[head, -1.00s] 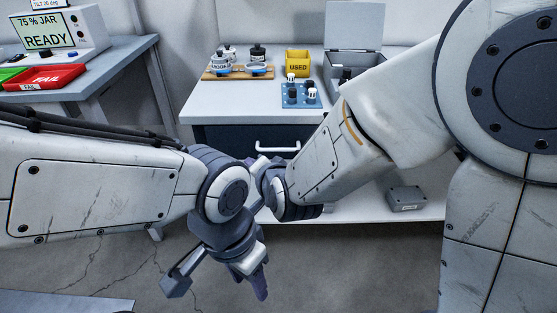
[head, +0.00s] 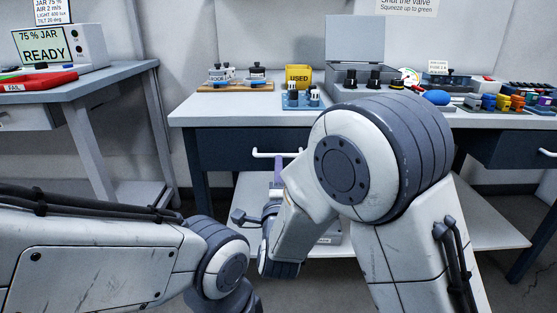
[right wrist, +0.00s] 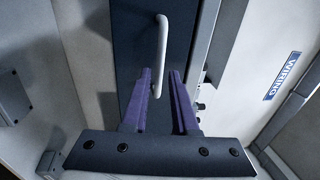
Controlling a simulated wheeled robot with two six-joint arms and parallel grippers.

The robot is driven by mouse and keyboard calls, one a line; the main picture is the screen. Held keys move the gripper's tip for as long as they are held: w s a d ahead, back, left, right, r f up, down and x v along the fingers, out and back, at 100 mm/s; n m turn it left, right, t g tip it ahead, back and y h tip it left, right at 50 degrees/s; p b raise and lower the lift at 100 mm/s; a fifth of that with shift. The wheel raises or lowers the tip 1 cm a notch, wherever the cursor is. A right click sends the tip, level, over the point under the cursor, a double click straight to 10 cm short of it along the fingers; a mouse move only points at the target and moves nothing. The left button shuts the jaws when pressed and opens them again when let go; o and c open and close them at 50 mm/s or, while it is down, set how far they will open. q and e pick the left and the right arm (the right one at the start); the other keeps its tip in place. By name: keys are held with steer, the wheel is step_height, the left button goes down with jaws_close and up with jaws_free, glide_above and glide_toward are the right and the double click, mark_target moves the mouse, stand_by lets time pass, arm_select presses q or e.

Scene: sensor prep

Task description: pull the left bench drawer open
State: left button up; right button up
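The left bench drawer (head: 222,150) has a dark blue front and looks closed under the white bench top. Its white bar handle (head: 262,154) is partly hidden by my right arm. My right gripper (head: 278,166) is at the drawer front near the handle's right part. In the right wrist view, the gripper (right wrist: 161,72) has its two purple fingers apart. One end of the handle (right wrist: 161,45) shows between the fingertips, with a gap to the right finger; I cannot tell whether the left finger touches it. My left forearm is at lower left, its gripper below the picture.
A second drawer (head: 505,150) is at the right. On the bench stand a yellow USED bin (head: 298,76), a grey open-lidded case (head: 352,45) and several coloured parts. A side table (head: 95,82) with a red FAIL tray (head: 40,82) is at left. A lower shelf (head: 440,215) lies below.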

steer(key=shift+w+r+b, duration=0.15)
steer(key=shift+w, duration=0.75)
steer(key=shift+w+r+b, duration=0.1)
steer(key=shift+w+r, duration=0.1)
steer(key=shift+w, duration=0.7)
steer(key=shift+w+r+b, duration=0.15)
steer(key=shift+w, duration=0.75)
jaws_close()
